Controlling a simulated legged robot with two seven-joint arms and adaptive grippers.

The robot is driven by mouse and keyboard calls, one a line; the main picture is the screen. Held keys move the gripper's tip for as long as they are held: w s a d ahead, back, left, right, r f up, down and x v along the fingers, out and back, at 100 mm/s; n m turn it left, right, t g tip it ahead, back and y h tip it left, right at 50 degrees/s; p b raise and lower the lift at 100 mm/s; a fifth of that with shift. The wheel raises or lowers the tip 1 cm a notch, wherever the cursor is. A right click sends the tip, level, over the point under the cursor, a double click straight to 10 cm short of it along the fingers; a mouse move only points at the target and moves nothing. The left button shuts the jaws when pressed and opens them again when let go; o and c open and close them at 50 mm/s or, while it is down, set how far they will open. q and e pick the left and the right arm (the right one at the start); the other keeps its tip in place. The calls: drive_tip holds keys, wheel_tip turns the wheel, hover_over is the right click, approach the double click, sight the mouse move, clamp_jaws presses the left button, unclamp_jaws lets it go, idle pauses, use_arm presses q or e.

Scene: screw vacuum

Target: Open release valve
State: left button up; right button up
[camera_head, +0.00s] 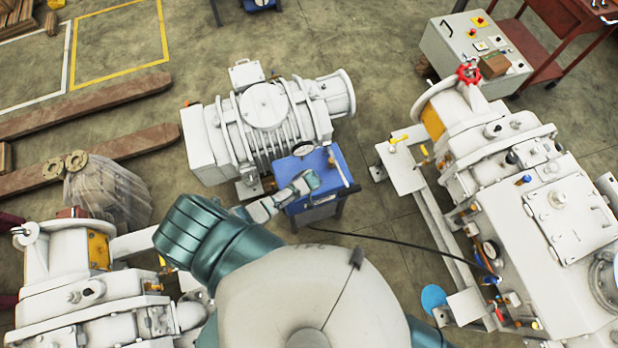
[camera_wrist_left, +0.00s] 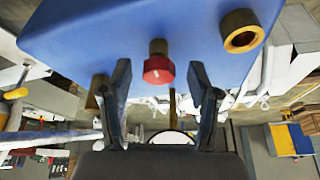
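A blue box-shaped unit (camera_head: 330,163) stands in the middle of the head view, in front of a white pump. In the left wrist view, the blue unit (camera_wrist_left: 110,30) fills the top. A red knob (camera_wrist_left: 158,70) on a short brass stem sticks out of its face; it looks like the release valve. My left gripper (camera_wrist_left: 160,78) is open, with one finger on each side of the knob and a gap on both sides. In the head view, my left gripper (camera_head: 306,182) is at the blue unit's near left side, and the knob is hidden. My right gripper is out of view.
A brass port (camera_wrist_left: 242,32) sits right of the knob. The white pump (camera_head: 265,110) is behind the blue unit.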

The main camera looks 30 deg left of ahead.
use_arm(q)
drive_tip(key=shift+w+r, duration=0.1)
drive_tip(key=shift+r, duration=0.05)
drive_tip(key=v, duration=1.1)
drive_tip(key=shift+r, duration=0.25)
drive_tip(key=shift+s+d, duration=0.15)
drive_tip(key=shift+s, duration=0.1)
drive_tip(key=s+d+r+m+h, duration=0.25)
drive_tip(key=s+r+m, duration=0.55)
drive_tip(key=s+r, duration=0.65)
drive_tip(key=s+f+g+b, duration=0.1)
drive_tip(key=s+f+b, duration=0.1)
drive_tip(key=f, duration=1.4)
drive_tip(key=s+f+g+b, duration=0.1)
drive_tip(key=s+f, duration=0.1)
drive_tip(key=f, duration=1.5)
drive_tip(key=s+a+f+b, duration=0.2)
drive_tip(key=s+a+f, duration=0.1)
drive_tip(key=s+f, duration=1.2)
drive_tip(key=shift+s+a+m+g, duration=0.15)
drive_tip(key=shift+s+m+g, duration=0.2)
drive_tip(key=shift+s, duration=0.4)
